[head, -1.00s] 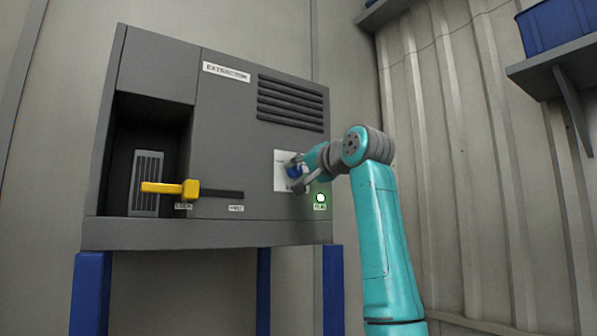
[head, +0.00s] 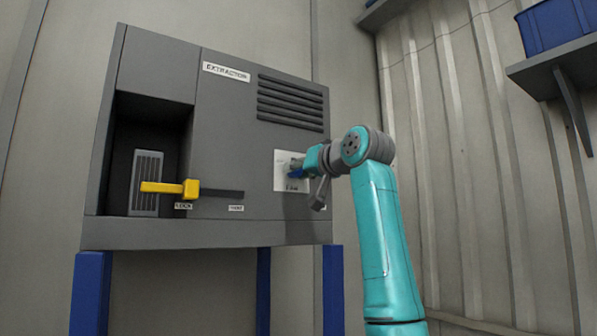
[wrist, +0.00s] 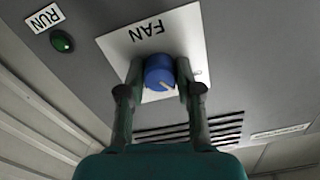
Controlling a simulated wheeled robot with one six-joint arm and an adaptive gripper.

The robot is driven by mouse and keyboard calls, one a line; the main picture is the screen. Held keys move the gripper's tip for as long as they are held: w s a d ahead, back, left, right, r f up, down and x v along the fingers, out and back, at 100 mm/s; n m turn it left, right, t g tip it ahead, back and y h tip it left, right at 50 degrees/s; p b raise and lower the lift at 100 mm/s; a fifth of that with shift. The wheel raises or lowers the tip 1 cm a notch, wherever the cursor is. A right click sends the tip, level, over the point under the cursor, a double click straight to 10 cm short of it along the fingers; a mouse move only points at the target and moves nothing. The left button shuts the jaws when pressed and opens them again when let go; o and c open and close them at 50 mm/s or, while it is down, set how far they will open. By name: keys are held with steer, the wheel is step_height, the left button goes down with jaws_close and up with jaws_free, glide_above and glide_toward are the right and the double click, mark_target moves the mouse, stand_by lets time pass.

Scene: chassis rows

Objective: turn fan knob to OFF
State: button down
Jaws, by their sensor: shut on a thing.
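The blue fan knob (wrist: 159,70) sits on a white plate (wrist: 113,43) marked FAN, which appears upside down in the wrist view. A pale pointer line on the knob points to the lower right there. My gripper (wrist: 160,82) is shut on the knob, one finger on each side. In the head view, my gripper (head: 299,173) is at the white plate (head: 281,184), and only a bit of blue knob (head: 297,174) shows. The plate's position labels are mostly hidden or too small to read.
The RUN lamp (wrist: 62,41) looks dull green in the wrist view; my gripper hides it in the head view. A yellow-handled slider (head: 189,189) is at the extractor cabinet's left. Vent slats (head: 291,103) are above the plate. A shelf with a blue bin (head: 556,27) is upper right.

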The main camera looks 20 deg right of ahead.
steer(key=n, duration=0.5)
steer(key=shift+n, duration=0.3)
stand_by(0.4)
steer(key=c, duration=0.8)
jaws_free()
steer(key=shift+o, duration=0.2)
steer(key=v, duration=1.2)
